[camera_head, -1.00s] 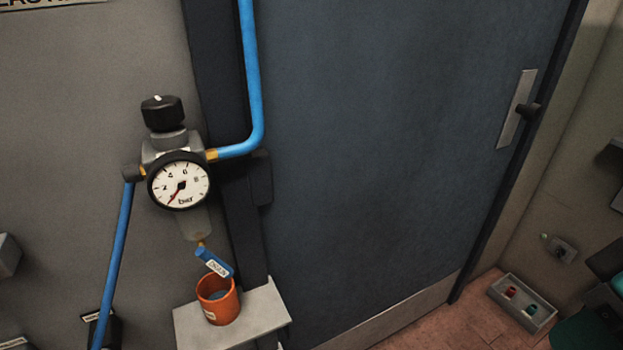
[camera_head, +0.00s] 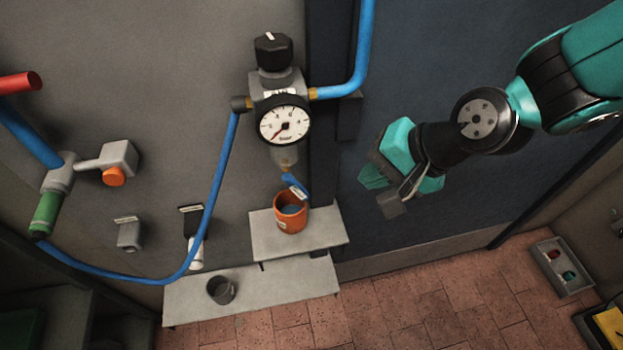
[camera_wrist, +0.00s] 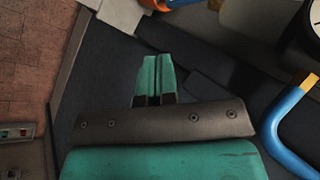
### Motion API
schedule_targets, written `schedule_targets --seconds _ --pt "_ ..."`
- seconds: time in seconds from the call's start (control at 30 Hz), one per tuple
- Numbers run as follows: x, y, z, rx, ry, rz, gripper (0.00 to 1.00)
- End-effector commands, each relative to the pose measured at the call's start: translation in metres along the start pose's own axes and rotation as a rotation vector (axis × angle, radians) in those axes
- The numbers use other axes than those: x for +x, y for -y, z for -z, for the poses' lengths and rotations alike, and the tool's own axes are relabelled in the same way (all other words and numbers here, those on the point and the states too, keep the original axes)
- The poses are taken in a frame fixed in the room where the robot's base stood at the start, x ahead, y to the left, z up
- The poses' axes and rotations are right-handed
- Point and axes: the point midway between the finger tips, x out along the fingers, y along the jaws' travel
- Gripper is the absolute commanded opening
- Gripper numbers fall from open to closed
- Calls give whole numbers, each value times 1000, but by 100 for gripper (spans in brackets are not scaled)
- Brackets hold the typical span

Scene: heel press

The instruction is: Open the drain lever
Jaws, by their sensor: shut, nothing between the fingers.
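The blue drain lever (camera_head: 296,184) with a white label slants down to the right under the regulator's clear bowl (camera_head: 284,157). An orange cup (camera_head: 291,215) stands below it on a grey shelf, with its rim close under the lever. My gripper (camera_head: 392,205) is to the right of the lever, in front of the dark door, apart from the lever and the cup. In the wrist view my gripper (camera_wrist: 154,75) shows its green fingers together with nothing between them. The orange cup's edge and a bit of blue show at the top of that view.
The pressure gauge (camera_head: 284,124) and black knob (camera_head: 273,50) sit above the lever. A blue hose (camera_head: 362,50) runs up on the right, another down left. The upper shelf (camera_head: 262,238) juts out above a lower one with a dark cup (camera_head: 221,290). A tray (camera_head: 562,267) lies on the floor at right.

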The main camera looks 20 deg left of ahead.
Motion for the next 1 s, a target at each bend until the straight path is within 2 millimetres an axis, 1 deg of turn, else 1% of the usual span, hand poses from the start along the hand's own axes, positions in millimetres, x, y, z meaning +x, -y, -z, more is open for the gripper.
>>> schedule_targets --seconds 0.03,0.17,0.4,0.5,0.7,1.0 --pt "11 2 -3 -6 9 -3 0" --pt "39 5 -6 -14 15 -3 0" --pt "89 5 -7 -14 13 -3 0" --pt "101 16 -6 -16 11 0 0" --pt "117 25 -5 -13 8 0 0" --pt "120 25 -5 -11 7 -1 0"
